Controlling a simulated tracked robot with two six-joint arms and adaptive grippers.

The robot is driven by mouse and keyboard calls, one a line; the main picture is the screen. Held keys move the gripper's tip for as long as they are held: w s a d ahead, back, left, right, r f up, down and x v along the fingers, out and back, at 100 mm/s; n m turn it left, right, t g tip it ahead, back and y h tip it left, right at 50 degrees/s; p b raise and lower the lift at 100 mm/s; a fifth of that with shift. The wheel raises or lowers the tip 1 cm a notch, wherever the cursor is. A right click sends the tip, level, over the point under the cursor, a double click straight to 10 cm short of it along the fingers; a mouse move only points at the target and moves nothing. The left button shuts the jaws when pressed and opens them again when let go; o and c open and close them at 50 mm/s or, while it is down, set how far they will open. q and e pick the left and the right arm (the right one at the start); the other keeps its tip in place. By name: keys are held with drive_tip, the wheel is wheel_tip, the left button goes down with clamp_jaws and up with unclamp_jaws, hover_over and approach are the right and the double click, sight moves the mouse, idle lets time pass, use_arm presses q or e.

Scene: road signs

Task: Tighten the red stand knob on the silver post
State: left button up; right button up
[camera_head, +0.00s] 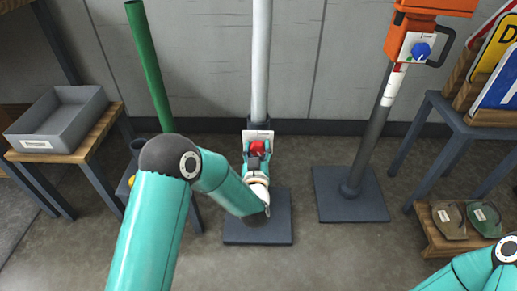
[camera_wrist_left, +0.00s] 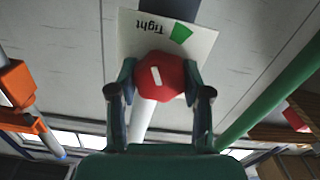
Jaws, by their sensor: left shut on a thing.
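The silver post (camera_head: 261,62) stands upright on a dark square base (camera_head: 240,235) in the middle of the head view. The red stand knob (camera_head: 257,147) is low on the post, in front of a white plate (camera_head: 249,136). In the left wrist view the red knob (camera_wrist_left: 160,76) is faceted with a white mark. The plate (camera_wrist_left: 205,42) behind it bears the word "Tight" and a green patch. My left gripper (camera_wrist_left: 160,82) has a finger on each side of the knob and is shut on it. My right arm shows at the lower right of the head view; its gripper is out of frame.
A green pole (camera_head: 148,62) leans left of the post. A grey bin (camera_head: 60,118) sits on a wooden table at left. An orange device (camera_head: 414,38) tops a dark pole on another base (camera_head: 350,196) at right. A sign rack stands far right.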

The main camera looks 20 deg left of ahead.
use_arm(q)
drive_tip(key=shift+f+n+b, duration=0.2)
drive_tip(key=shift+n+b, duration=0.6)
drive_tip(key=shift+b, duration=0.45)
drive_tip(key=shift+r+n+b, duration=0.2)
drive_tip(key=shift+n+b, duration=0.1)
drive_tip(key=shift+n, duration=0.1)
drive_tip(key=o, duration=1.2)
drive_tip(key=shift+c, duration=0.2)
drive_tip(key=shift+s, duration=0.1)
drive_tip(key=v, duration=1.1)
drive_tip(key=shift+s, duration=0.4)
drive_tip(key=shift+d, duration=0.1)
